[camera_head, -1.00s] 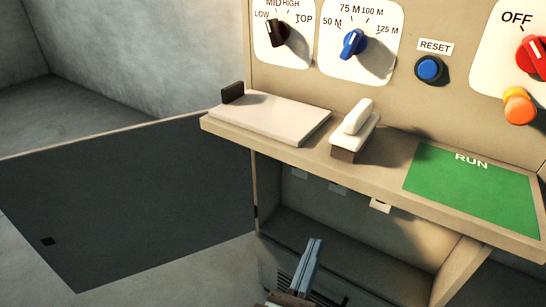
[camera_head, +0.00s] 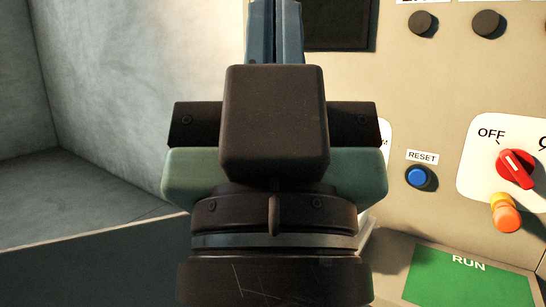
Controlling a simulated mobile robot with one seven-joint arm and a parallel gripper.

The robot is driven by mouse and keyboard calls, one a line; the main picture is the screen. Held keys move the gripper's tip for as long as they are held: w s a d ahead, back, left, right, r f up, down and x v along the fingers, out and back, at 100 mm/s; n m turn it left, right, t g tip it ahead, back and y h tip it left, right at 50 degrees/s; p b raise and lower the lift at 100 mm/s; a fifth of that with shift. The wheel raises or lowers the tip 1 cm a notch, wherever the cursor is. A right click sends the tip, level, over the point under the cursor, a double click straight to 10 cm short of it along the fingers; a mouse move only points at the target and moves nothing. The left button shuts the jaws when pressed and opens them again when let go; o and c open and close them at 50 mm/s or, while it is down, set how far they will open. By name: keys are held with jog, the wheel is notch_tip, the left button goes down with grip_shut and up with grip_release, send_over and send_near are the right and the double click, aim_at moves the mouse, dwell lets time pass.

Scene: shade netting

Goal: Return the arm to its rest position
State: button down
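My gripper (camera_head: 275,20) stands large in the middle of the head view, seen from behind, with its fingers pointing up. The two blue-grey fingers lie side by side against each other, and I see nothing held between them. Their tips are cut off by the top edge of the picture. My wrist and gripper body fill the centre down to the bottom edge and hide much of the control panel (camera_head: 450,90) and its shelf.
Right of my gripper are a blue reset button (camera_head: 418,177), a red OFF knob (camera_head: 516,168), an orange button (camera_head: 506,214) and a green RUN area (camera_head: 465,277). A dark screen (camera_head: 338,22) is near the fingers. The dark open door (camera_head: 90,272) is lower left; open space lies above it.

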notch_tip(320, 180, up, 20)
jog(key=p, duration=1.7)
jog(key=shift+f, duration=0.2)
